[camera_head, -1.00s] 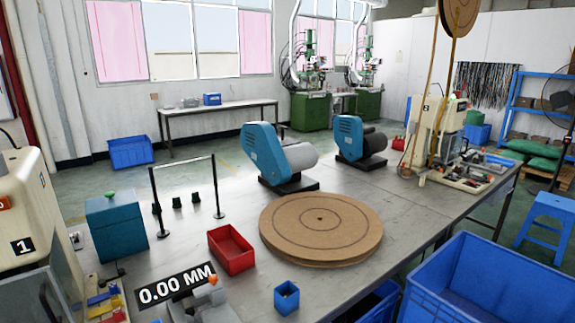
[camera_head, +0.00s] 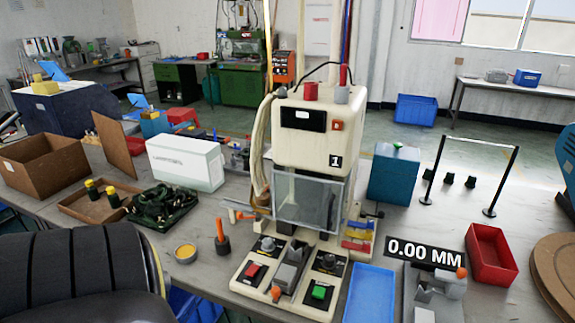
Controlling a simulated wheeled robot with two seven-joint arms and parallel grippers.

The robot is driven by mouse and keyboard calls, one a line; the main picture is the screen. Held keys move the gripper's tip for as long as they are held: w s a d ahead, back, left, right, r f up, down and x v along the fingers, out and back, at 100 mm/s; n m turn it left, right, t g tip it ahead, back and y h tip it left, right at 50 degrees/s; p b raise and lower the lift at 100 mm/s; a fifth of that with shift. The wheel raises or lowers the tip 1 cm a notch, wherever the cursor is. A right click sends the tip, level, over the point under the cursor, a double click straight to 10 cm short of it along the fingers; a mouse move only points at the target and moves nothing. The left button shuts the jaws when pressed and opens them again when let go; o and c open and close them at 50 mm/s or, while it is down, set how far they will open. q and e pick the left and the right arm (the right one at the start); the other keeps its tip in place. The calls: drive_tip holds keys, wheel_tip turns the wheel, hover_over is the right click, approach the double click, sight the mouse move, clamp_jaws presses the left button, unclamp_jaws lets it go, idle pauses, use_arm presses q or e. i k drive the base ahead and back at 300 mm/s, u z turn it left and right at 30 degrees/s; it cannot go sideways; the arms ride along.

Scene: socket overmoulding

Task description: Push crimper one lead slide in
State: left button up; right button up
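Crimper one (camera_head: 312,130) is the cream machine marked 1, standing at the middle of the table. A clear guard (camera_head: 308,198) hangs in front of its working area. A grey slide-like block (camera_head: 288,276) sits in the middle of its front base, between a red button (camera_head: 252,271) and a green button (camera_head: 318,292). I take this block for the lead slide; how far in it sits, I cannot tell. Neither gripper is in view.
A blue tray (camera_head: 370,293) lies right of the base, with a grey measuring device (camera_head: 436,290) and red bin (camera_head: 491,256) beyond. An orange-handled tool (camera_head: 221,237) and yellow-topped tin (camera_head: 185,253) stand left.

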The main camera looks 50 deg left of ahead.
sight(285, 282)
drive_tip(key=u, duration=0.4)
drive_tip(key=k, duration=0.25)
drive_tip(key=u, duration=1.2)
